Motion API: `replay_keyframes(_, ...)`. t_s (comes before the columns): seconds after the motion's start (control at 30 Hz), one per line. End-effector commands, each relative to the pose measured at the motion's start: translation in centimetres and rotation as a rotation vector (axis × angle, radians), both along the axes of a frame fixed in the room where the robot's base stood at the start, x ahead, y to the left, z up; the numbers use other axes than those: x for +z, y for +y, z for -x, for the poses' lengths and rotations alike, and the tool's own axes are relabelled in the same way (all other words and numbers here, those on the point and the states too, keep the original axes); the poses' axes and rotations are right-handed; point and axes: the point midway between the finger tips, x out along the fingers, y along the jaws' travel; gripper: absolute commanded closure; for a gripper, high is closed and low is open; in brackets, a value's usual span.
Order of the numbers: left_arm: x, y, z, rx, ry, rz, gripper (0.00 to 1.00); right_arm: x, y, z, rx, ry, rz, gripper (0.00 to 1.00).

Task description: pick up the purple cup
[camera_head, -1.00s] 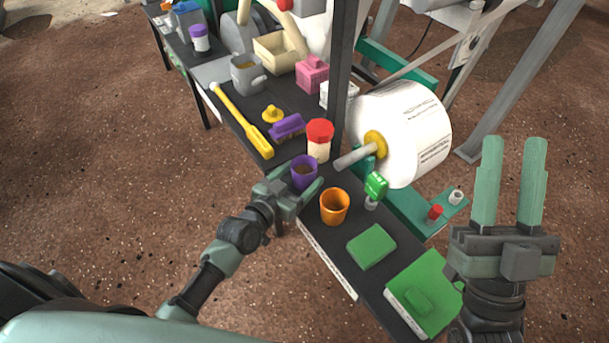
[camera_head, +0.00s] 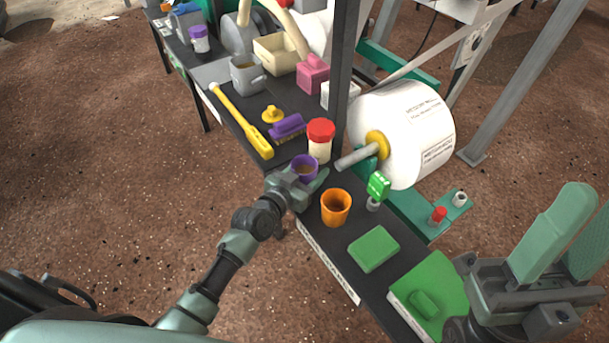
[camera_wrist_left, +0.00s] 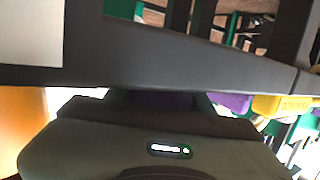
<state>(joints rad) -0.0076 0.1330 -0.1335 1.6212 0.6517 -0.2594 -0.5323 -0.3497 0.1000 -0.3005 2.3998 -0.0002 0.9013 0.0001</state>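The purple cup (camera_head: 305,164) stands upright on the dark table, behind the orange cup and in front of the red-lidded jar. My left gripper (camera_head: 304,181) is low at the cup, with its fingers at the cup's near side and flanks, hiding the lower body. Whether the fingers press on the cup is not clear. In the left wrist view, a dark purple patch of the cup (camera_wrist_left: 172,100) shows just beyond the gripper body; the fingertips are hard to make out. My right gripper (camera_head: 590,208) is open and empty, raised at the right.
The orange cup (camera_head: 336,208) stands close to the right of my left gripper. A large white roll (camera_head: 410,125) and a dark post (camera_head: 341,70) flank the table.

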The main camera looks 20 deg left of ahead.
Motion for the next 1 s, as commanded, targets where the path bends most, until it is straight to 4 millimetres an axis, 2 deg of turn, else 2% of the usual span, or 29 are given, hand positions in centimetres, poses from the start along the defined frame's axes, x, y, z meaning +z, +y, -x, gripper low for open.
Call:
replay_keyframes(0.03,0.0,0.0,0.0,0.0,0.001,0.0,0.72,0.0,0.0,0.0,0.0,0.0,0.0,0.64)
replay_keyframes(0.1,0.0,0.0,0.0,0.0,0.001,0.0,0.87,0.0,0.0,0.0,0.0,0.001,0.0,0.64)
replay_keyframes(0.5,0.5,0.0,0.0,0.0,-0.001,0.0,0.87,0.1,0.2,-0.6,-0.001,0.026,0.009,0.64)
replay_keyframes(0.77,2.6,0.0,0.0,0.0,-0.001,-0.001,0.87,-0.4,1.0,-4.7,-0.014,0.233,0.076,0.64)
replay_keyframes(1.0,5.2,0.0,0.0,0.0,-0.002,0.001,0.88,-3.2,2.0,-9.7,-0.028,0.527,0.166,0.64)
